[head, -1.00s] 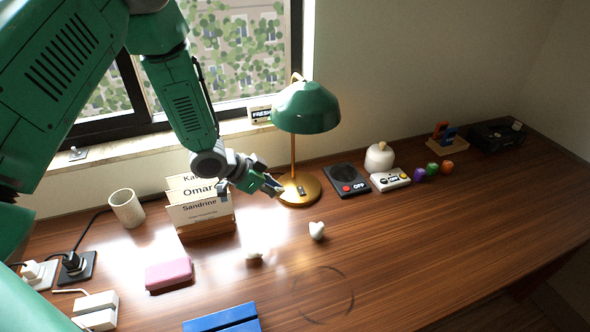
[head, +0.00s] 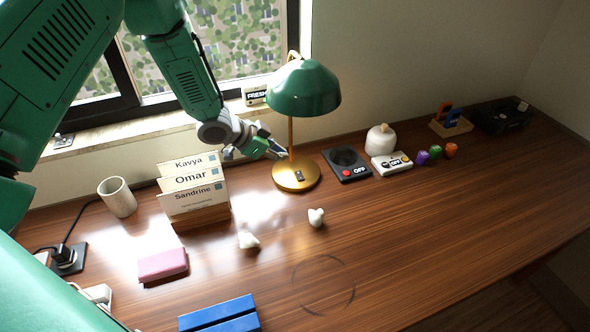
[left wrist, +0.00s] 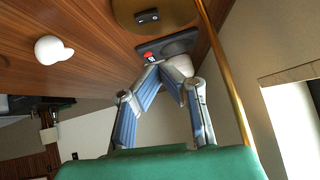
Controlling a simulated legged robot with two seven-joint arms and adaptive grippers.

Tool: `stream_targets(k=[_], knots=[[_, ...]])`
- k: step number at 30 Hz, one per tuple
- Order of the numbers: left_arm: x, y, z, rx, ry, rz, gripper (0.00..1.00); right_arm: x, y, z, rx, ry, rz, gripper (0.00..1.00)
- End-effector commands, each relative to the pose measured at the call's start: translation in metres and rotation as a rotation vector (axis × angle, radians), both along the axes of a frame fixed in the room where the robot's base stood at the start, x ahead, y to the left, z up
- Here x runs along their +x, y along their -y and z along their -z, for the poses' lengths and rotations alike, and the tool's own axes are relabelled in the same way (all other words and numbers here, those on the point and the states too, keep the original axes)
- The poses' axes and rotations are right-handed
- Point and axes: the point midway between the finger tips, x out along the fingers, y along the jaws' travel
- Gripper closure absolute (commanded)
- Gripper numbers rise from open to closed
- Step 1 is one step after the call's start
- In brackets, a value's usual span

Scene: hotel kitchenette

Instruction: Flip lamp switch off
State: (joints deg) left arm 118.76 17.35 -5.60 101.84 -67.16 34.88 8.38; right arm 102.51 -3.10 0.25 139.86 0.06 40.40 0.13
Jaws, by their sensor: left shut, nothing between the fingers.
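The lamp has a green shade (head: 303,88), a brass stem and a round brass base (head: 283,183). A small dark switch (head: 299,177) sits on the base. The base and the switch (left wrist: 147,17) also show at the top of the left wrist view, with the stem (left wrist: 222,70) running down the right. My left gripper (head: 282,154) is shut and empty, just left of the stem and above the base's back left edge, apart from the switch. Its closed fingertips (left wrist: 164,66) show in the left wrist view. My right gripper is not in view.
A card holder (head: 203,217) with name cards stands left of the lamp. A black device marked OFF (head: 346,165) and a white one (head: 391,163) lie to its right. Small white objects (head: 316,217) lie in front. The right front of the desk is clear.

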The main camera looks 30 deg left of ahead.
Motion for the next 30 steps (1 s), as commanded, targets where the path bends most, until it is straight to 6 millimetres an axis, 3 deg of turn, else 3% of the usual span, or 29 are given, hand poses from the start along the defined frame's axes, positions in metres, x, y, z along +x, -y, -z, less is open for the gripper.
stream_targets(k=[8,15,30], knots=[[0.034,0.028,0.043,0.003,-0.001,0.003,1.00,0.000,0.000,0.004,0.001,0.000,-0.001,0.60],[0.037,0.024,0.073,0.003,0.000,0.000,1.00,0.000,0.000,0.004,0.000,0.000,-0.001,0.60],[0.037,0.021,0.083,0.002,-0.001,0.000,1.00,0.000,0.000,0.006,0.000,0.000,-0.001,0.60]])
